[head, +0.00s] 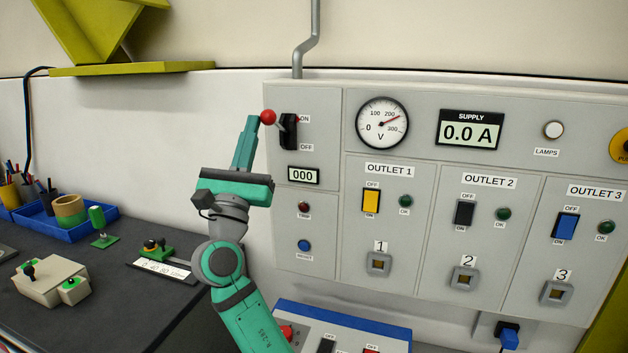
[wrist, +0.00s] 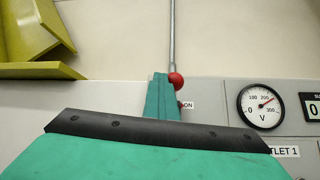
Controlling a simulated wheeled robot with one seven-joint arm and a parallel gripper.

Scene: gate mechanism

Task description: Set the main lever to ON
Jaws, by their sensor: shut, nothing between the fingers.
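The main lever has a red ball knob (head: 268,117) on a rod from a black slot (head: 289,132) at the upper left of the grey panel. The ON label (head: 305,119) is by the slot's top and the OFF label (head: 306,147) by its bottom. The rod slants up to the knob, which is about level with ON. My gripper (head: 251,121) is shut and empty, its fingertips just left of the knob; contact is unclear. In the wrist view, the shut fingers (wrist: 161,82) partly cover the knob (wrist: 176,81) and hide most of the slot.
A voltmeter (head: 382,123) with its needle past 200 and a supply display (head: 469,131) reading 0.0 A are on the panel. Outlet switches sit lower right. A dark bench (head: 110,290) with small items is at left. A yellow-green shelf (head: 130,68) juts out above.

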